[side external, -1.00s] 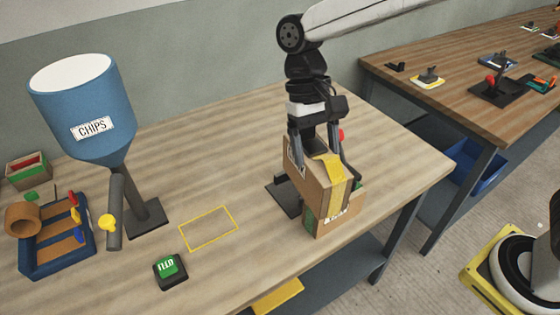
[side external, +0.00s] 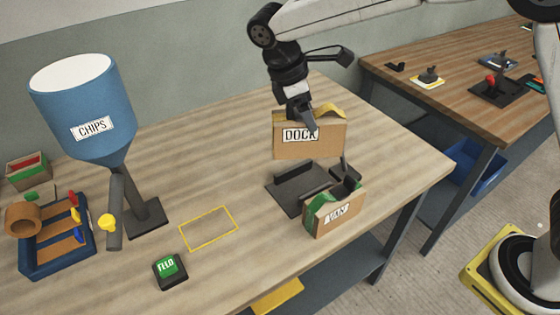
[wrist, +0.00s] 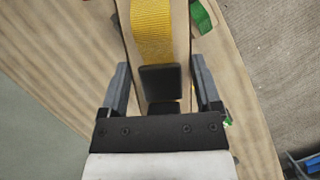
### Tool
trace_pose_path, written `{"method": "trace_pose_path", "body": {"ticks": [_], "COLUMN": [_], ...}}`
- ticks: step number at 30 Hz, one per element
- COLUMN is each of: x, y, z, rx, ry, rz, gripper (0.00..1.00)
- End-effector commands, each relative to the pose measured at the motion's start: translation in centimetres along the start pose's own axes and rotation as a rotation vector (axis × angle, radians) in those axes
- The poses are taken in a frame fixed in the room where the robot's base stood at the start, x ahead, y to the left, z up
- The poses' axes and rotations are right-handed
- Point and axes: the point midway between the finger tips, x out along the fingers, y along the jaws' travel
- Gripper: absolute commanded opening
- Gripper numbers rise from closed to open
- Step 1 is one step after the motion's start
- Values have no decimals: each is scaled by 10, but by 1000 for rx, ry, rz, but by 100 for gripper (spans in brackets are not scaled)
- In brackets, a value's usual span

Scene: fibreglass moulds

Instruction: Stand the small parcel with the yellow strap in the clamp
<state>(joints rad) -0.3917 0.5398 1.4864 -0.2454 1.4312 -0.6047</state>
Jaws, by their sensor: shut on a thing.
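The cardboard parcel with the yellow strap (side external: 290,148) bears a DOCK label and hangs in the air in the side view. My gripper (side external: 309,122) is shut on it from above. The wrist view shows the parcel's top (wrist: 183,35) with its yellow strap (wrist: 153,30) between my fingers (wrist: 160,90). The dark clamp (side external: 292,192) lies on the table below the parcel, with an upright dark part at its right. The parcel is apart from the clamp. The far finger is hidden in the side view.
A VAN-labelled parcel with a green strap (side external: 340,212) stands on the table beside the clamp, near the edge. A yellow outlined rectangle (side external: 209,229), a green button (side external: 170,268) and the blue CHIPS hopper (side external: 80,110) are to the left.

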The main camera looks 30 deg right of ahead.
Motion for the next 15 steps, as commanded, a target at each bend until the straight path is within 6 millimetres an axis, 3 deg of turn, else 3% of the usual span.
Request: {"method": "trace_pose_path", "body": {"ticks": [15], "x": [2], "y": [51], "z": [7], "rx": [-464], "ry": [0], "rz": [194], "gripper": [0]}}
